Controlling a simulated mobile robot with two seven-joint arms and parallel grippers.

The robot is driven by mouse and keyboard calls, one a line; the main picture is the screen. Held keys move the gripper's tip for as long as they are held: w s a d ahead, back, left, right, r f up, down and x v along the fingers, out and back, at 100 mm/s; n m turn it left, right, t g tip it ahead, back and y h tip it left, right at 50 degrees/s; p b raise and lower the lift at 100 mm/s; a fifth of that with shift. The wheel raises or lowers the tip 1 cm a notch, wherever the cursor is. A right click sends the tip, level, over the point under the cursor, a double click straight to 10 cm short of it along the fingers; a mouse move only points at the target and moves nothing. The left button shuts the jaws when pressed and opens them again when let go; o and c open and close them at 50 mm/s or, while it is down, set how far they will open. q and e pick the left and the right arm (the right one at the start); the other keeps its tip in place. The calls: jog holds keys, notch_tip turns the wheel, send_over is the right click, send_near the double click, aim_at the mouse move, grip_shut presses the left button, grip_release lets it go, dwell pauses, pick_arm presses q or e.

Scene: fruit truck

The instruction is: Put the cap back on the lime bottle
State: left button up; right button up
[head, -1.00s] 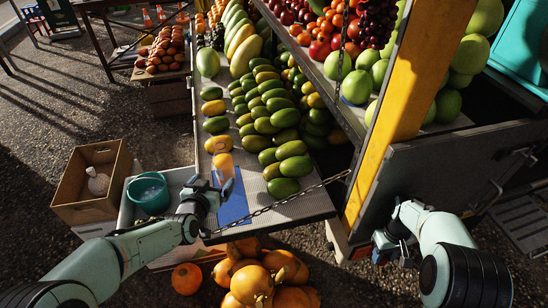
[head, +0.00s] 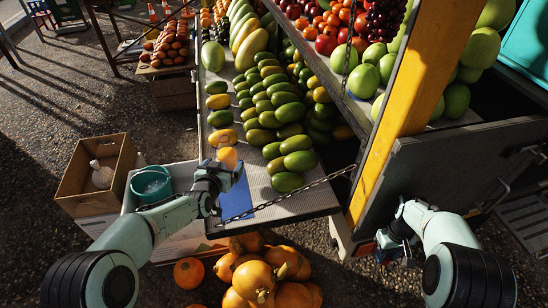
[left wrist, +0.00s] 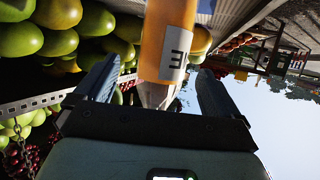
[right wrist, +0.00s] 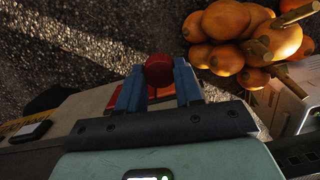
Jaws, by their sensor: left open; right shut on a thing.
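An orange-yellow bottle (head: 228,156) stands on the truck's lower shelf, beside the fruit. In the left wrist view the bottle (left wrist: 165,35) shows a white label with a dark mark and a pale tapered neck. My left gripper (head: 227,172) is open at the bottle; in its wrist view the fingers (left wrist: 158,85) lie on either side of the neck, with gaps to both. My right gripper (head: 386,244) is low at the right, in front of the truck. In its wrist view the fingers (right wrist: 158,88) are shut on a red round cap (right wrist: 158,68).
A blue mat (head: 236,204) lies on the shelf below the bottle. A chain (head: 290,198) hangs across the shelf's front corner. Green and yellow fruit (head: 287,182) fills the shelf to the right. A yellow post (head: 393,120) stands between the arms.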

aim_at(227, 158)
pick_arm(q)
jog(key=shift+r+b+x, duration=0.15)
jog(key=shift+b+x, duration=0.1)
jog(key=shift+x, duration=1.05)
jog(key=shift+r+b+x, duration=0.1)
jog(key=shift+b+x, duration=0.15)
jog(key=shift+x, duration=1.05)
pick_arm(e)
jog(key=shift+f, duration=0.65)
pick_arm(q)
jog(key=shift+w+a, duration=0.1)
jog(key=shift+w, duration=0.05)
jog(key=shift+r, duration=0.1)
jog(key=c, duration=1.3)
jog(key=shift+c, duration=0.2)
jog(key=shift+r, duration=0.2)
pick_arm(e)
jog(key=shift+r, duration=0.1)
